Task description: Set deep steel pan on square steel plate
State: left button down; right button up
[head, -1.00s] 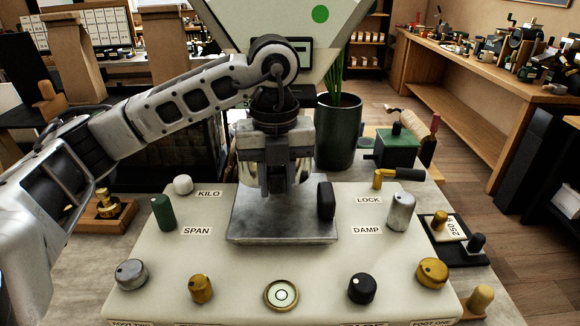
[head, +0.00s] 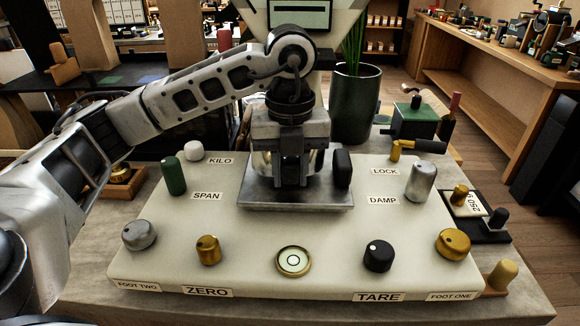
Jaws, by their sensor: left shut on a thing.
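The square steel plate (head: 300,201) lies flat on the cream console. My left gripper (head: 292,180) points down over the middle of the plate and is shut. The deep steel pan (head: 262,162) shows as a shiny curved wall on both sides of the fingers, which hide most of it. The pan is in the grip and over the plate. Its base is hidden, so I cannot tell whether it touches the plate. My right gripper is not in view.
A black upright knob (head: 342,168) stands by the plate's right edge. A green knob (head: 173,175) is at left and a silver knob (head: 422,181) at right. Several other knobs line the console front. A dark green pot (head: 356,103) stands behind.

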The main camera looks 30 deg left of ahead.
pick_arm(q)
jog(key=shift+f, duration=0.3)
jog(key=shift+f, duration=0.1)
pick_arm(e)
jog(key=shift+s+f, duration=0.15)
pick_arm(q)
jog(key=shift+f+b, duration=0.4)
jog(key=shift+b, duration=0.05)
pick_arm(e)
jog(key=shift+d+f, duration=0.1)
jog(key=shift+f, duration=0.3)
pick_arm(q)
jog(key=c, duration=1.1)
grip_release()
jog(key=shift+o, duration=0.2)
notch_tip(320, 180, up, 16)
jog(key=p, duration=0.3)
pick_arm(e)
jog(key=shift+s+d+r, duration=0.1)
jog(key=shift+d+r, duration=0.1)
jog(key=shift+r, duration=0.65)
